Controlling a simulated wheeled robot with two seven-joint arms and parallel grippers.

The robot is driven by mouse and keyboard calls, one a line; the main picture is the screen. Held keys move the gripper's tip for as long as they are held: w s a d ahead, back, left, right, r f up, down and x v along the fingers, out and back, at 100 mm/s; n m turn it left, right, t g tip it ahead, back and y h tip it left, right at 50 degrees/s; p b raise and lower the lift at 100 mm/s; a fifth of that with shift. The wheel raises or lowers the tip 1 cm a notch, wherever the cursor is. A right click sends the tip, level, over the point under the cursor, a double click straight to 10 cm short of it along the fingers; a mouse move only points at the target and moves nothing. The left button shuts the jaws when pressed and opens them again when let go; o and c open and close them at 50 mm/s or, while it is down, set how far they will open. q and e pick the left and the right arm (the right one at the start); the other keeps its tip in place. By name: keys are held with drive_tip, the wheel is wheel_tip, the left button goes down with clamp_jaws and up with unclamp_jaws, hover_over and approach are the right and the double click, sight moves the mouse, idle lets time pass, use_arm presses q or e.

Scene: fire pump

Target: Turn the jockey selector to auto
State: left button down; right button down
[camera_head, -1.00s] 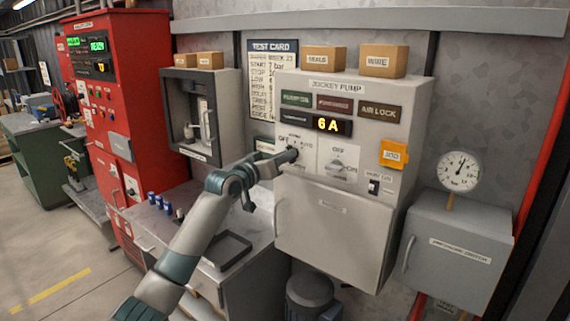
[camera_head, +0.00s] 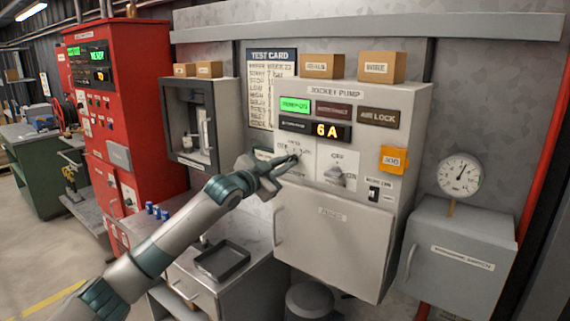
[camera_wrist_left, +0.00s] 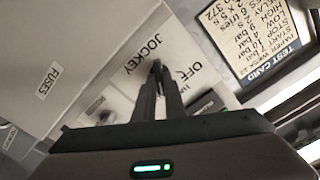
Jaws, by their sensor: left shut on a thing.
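The white jockey pump panel (camera_head: 425,105) hangs on the wall in the head view. Its jockey selector plate (camera_head: 303,178) is at the left of the panel face, below the lit "6 A" display (camera_head: 326,130). My left gripper (camera_head: 292,160) reaches it from the left and is shut on the selector knob, which the fingers hide. In the left wrist view the closed fingers (camera_wrist_left: 157,68) point at the plate between the words "JOCKEY" (camera_wrist_left: 142,55) and "OFF" (camera_wrist_left: 189,74). The knob's exact angle cannot be read. My right gripper is not in view.
A second rotary switch (camera_head: 338,178) sits just right of the selector. A green lamp (camera_head: 295,105) glows above. A dark tray (camera_head: 222,260) lies on the bench below.

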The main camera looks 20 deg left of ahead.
use_arm(q)
drive_tip(key=shift+f+m+p, duration=0.1)
drive_tip(key=shift+m+p, duration=0.25)
drive_tip(key=shift+m, duration=1.05)
drive_tip(key=c, duration=1.8)
unclamp_jaws()
